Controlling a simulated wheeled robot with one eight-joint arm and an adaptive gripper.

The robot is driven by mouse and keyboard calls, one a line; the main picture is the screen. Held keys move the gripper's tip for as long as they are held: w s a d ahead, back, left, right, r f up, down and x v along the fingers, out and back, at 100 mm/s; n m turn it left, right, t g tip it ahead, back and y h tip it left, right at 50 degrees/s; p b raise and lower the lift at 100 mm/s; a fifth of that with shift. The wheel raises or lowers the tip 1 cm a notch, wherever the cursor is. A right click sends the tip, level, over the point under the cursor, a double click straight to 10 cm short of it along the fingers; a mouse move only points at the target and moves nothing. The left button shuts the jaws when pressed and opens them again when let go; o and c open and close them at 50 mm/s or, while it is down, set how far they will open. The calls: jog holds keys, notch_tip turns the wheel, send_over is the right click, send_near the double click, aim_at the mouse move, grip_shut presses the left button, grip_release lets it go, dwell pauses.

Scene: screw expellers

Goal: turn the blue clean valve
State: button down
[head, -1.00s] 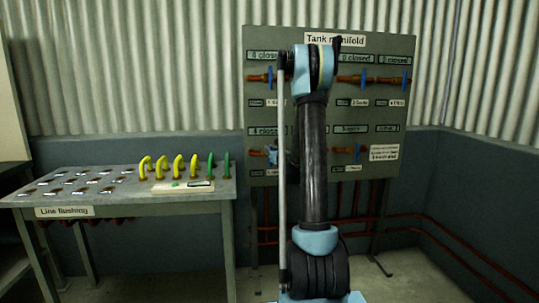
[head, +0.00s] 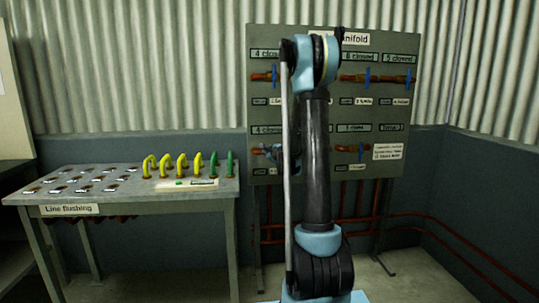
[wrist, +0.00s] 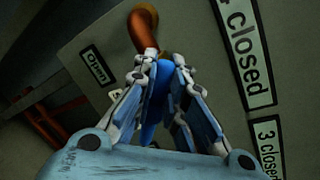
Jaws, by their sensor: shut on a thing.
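In the wrist view, a blue valve handle (wrist: 154,112) sits on a copper-coloured pipe (wrist: 144,28). My gripper (wrist: 164,66) is shut on this handle, one finger on each side. The fingers hide part of the handle. In the head view, my gripper (head: 272,152) is partly hidden behind my arm, at the lower left valve of the tank manifold board (head: 390,118). I cannot read a label that names the held valve as the clean one. A sign beside it reads "4 closed" (wrist: 243,52).
Other blue valve handles show on the board at upper left (head: 275,73), upper middle (head: 367,75), upper right (head: 409,79) and lower right (head: 361,152). A line flushing bench (head: 140,205) with yellow and green hoses stands at left. Red pipes (head: 440,217) run low.

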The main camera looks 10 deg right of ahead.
jog(key=shift+s+a+f+n+h, duration=0.1)
jog(key=shift+a+f+n+h, duration=0.2)
jog(key=shift+n, duration=0.6)
jog(key=shift+a+f, duration=0.1)
jog(key=c, duration=1.6)
grip_release()
jog(key=v, duration=1.1)
jog(key=shift+s+r, duration=0.3)
jog(key=shift+s, duration=0.05)
jog(key=a+f+v, duration=0.1)
jog(key=v, duration=0.6)
jog(key=shift+s+f, duration=0.2)
jog(key=shift+s, duration=0.4)
